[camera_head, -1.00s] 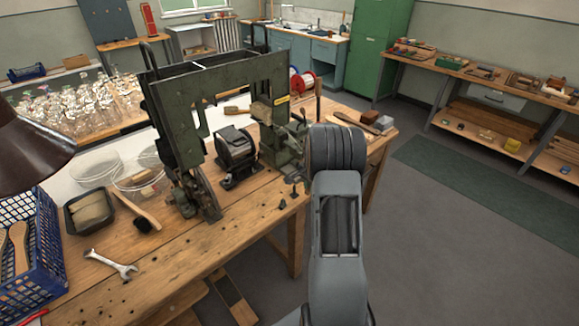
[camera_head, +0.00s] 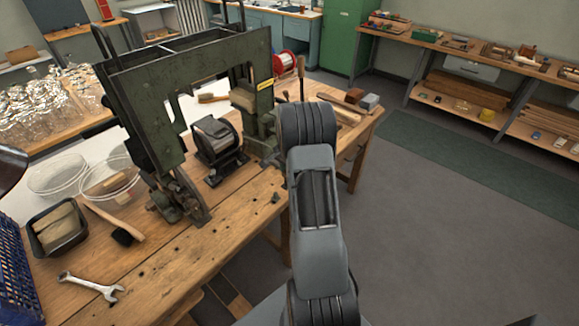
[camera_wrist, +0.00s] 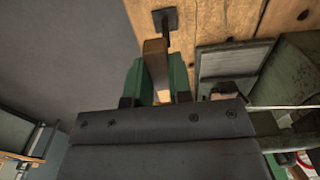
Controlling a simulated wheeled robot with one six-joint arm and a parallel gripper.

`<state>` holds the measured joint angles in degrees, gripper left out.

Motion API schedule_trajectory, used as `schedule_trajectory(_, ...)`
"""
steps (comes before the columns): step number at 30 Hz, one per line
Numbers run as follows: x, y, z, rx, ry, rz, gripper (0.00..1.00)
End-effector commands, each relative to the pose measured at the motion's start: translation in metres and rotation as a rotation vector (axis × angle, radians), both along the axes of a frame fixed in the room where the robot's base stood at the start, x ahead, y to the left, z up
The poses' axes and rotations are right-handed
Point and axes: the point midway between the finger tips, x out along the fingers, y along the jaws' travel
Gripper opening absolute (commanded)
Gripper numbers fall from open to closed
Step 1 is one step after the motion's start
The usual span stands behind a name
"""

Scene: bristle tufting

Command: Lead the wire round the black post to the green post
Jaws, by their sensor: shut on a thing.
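My gripper (camera_wrist: 157,85) shows in the wrist view with two green finger pads. It is shut on a narrow brown piece (camera_wrist: 155,60) that stands between them; I cannot tell whether this is a handle on the wire. A dark post with a square head (camera_wrist: 165,20) is just beyond that piece, over the bench wood. A thin pale line (camera_wrist: 285,107), perhaps the wire, runs off to the right. In the head view my arm hides the gripper. A small dark peg (camera_head: 275,197) stands near the bench edge. I cannot make out a green post.
A tall green machine frame (camera_head: 135,100) stands on the wooden bench (camera_head: 165,265), with a black motor-like unit (camera_head: 217,145) beside it. A red-flanged spool (camera_head: 289,65) is behind. A wrench (camera_head: 90,287) and a tray (camera_head: 57,228) lie at left. Open floor is at right.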

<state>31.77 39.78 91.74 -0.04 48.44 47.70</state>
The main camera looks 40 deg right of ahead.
Motion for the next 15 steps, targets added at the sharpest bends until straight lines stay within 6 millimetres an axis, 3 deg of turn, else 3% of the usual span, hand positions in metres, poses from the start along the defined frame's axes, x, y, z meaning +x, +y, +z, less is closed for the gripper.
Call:
schedule_trajectory(2,0.0,0.001,-0.01,0.0,0.0,-0.001,0.0)
schedule_trajectory(15,-0.008,0.035,-0.006,0.0,0.0,-0.004,0.0)
